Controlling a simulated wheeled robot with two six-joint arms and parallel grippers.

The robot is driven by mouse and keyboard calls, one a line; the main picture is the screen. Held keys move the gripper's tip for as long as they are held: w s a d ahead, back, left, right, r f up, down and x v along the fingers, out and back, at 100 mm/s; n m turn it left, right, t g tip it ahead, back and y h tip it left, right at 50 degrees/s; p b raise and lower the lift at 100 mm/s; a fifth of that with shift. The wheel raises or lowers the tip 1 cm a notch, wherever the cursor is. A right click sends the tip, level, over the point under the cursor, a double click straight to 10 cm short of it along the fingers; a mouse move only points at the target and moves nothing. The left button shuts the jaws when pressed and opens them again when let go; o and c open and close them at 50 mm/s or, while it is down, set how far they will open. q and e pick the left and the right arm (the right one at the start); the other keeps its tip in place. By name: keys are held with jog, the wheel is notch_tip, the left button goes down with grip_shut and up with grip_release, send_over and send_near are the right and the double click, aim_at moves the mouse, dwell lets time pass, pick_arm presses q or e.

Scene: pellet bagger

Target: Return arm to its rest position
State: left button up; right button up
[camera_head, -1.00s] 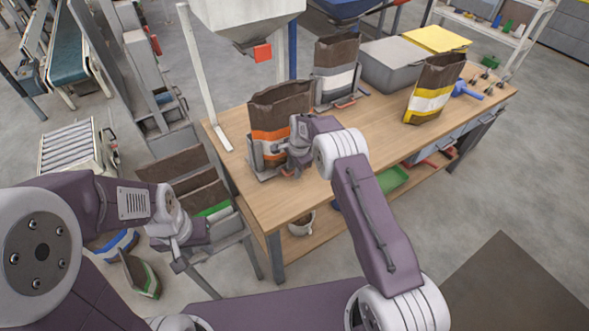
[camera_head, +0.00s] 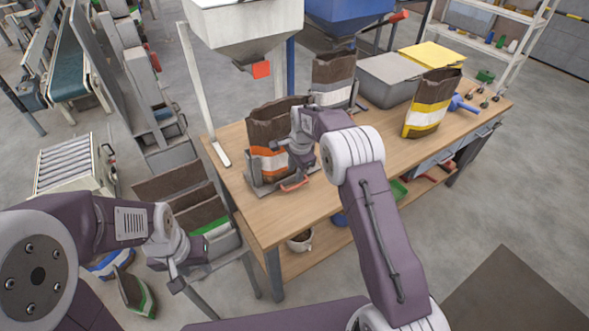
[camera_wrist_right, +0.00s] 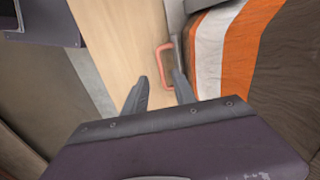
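My right gripper (camera_wrist_right: 160,80) is open in the right wrist view, with nothing seen between its fingers. A small red handle (camera_wrist_right: 163,62) lies just beyond the fingertips, beside an orange-and-white striped brown bag (camera_wrist_right: 235,50). In the head view, my right gripper (camera_head: 300,168) is in front of that upright bag (camera_head: 268,130) on the workbench, partly covering it. The red handle (camera_head: 295,184) shows just below the gripper. My left gripper (camera_head: 177,280) hangs at the lower left, beside a stand of brown bags; its fingers are too small to read.
The wooden workbench (camera_head: 345,195) also carries a grey-striped bag (camera_head: 333,75), a grey bin (camera_head: 390,80) and a yellow-striped bag (camera_head: 430,105). A hopper (camera_head: 240,30) hangs over its back left. Bags with green stripes (camera_head: 205,215) stand left of the bench. Floor at the right is open.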

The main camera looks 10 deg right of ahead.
notch_tip(320, 180, up, 7)
jog(key=d+t, duration=0.1)
jog(key=s+d+r+n, duration=0.1)
jog(key=s+d+r, duration=0.25)
jog(key=s, duration=0.55)
jog(key=s+f+n, duration=0.2)
jog(key=s+n, duration=0.2)
jog(key=s, duration=0.3)
jog(key=s+d+f+n+g, duration=0.1)
jog(key=s+f+n, duration=0.1)
jog(key=s+n, duration=0.2)
jog(key=s+d+f+n, duration=0.1)
jog(key=s+n, duration=0.3)
jog(key=s, duration=0.5)
jog(key=shift+s+f+g+h, duration=0.3)
jog(key=shift+s+f, duration=0.1)
jog(key=shift+f, duration=0.5)
